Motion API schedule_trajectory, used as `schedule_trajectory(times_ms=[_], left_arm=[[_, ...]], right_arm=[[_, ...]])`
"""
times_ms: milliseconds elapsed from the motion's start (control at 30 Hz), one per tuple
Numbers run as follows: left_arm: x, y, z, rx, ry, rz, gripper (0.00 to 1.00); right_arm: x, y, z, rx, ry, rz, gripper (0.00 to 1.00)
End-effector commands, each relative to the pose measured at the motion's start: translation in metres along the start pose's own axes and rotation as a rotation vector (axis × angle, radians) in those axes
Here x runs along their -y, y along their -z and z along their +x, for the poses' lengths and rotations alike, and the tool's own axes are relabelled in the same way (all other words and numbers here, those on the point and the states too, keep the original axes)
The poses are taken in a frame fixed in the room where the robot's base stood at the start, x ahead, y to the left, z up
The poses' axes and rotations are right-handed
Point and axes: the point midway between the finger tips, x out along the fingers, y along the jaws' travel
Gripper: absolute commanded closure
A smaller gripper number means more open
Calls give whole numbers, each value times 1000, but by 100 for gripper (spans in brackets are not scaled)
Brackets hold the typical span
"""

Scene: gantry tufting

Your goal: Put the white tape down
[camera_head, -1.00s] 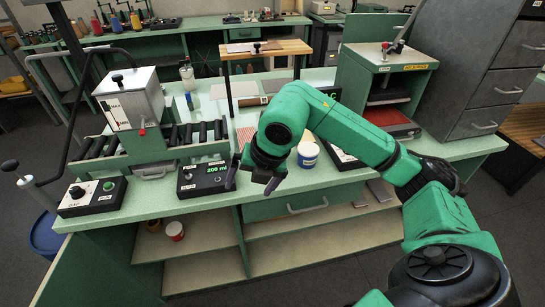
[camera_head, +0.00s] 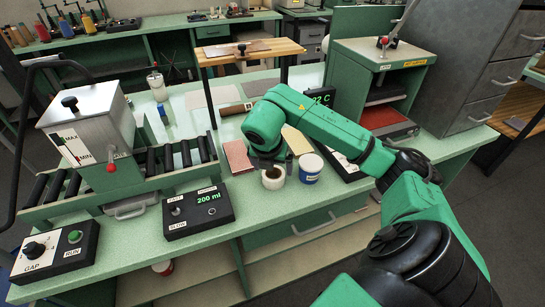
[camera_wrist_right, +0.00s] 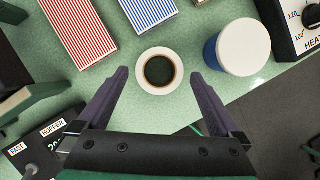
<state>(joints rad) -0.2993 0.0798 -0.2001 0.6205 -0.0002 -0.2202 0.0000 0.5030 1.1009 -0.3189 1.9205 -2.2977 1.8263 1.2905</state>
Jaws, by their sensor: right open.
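The white tape (camera_head: 273,176) is a small white roll with a dark hollow middle. It sits on the green bench top near the front edge, left of a blue tub with a white lid (camera_head: 310,168). My right gripper (camera_head: 270,160) is just behind and above the tape, its fingers partly hidden in the head view. In the right wrist view the gripper (camera_wrist_right: 159,76) is open, with the tape (camera_wrist_right: 160,71) between its fingertips and a gap on each side. My left gripper is not in view.
A red striped pad (camera_head: 237,158) lies left of the tape; a blue striped pad (camera_wrist_right: 148,12) shows in the wrist view. A control box (camera_head: 198,212) is front left, a roller unit (camera_head: 170,160) behind it. A dark heater box (camera_head: 340,163) stands right of the tub.

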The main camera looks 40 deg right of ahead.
Motion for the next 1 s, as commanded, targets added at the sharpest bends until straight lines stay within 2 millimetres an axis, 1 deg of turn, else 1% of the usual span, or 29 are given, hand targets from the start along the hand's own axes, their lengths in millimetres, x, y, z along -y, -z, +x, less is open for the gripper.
schedule_trajectory(times_ms=[33,100,200,233,300,467,500,567,600,633,667,867,1000], left_arm=[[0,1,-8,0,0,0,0],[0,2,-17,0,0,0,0],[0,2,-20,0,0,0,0],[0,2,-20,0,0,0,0],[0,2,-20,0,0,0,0],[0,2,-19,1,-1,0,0],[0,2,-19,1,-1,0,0],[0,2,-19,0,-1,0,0],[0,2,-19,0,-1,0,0],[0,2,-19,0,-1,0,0],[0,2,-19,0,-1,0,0],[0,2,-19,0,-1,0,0],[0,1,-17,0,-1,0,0]], right_arm=[[0,1,5,-6,4,-2,0],[-1,2,17,-7,3,-3,0],[-1,2,37,-5,2,-2,0],[-1,2,41,-4,2,-1,0],[-2,2,46,-2,0,-1,0],[-2,3,47,-1,-1,-2,0],[-2,3,47,-1,-1,-2,15],[-2,3,46,-1,-1,-2,38],[-2,3,46,-1,-1,-2,54],[-2,3,46,-1,-1,-2,65],[-2,2,46,-1,-1,-2,73],[-2,2,46,-1,-1,-1,74],[-2,-1,40,1,-1,-1,74]])
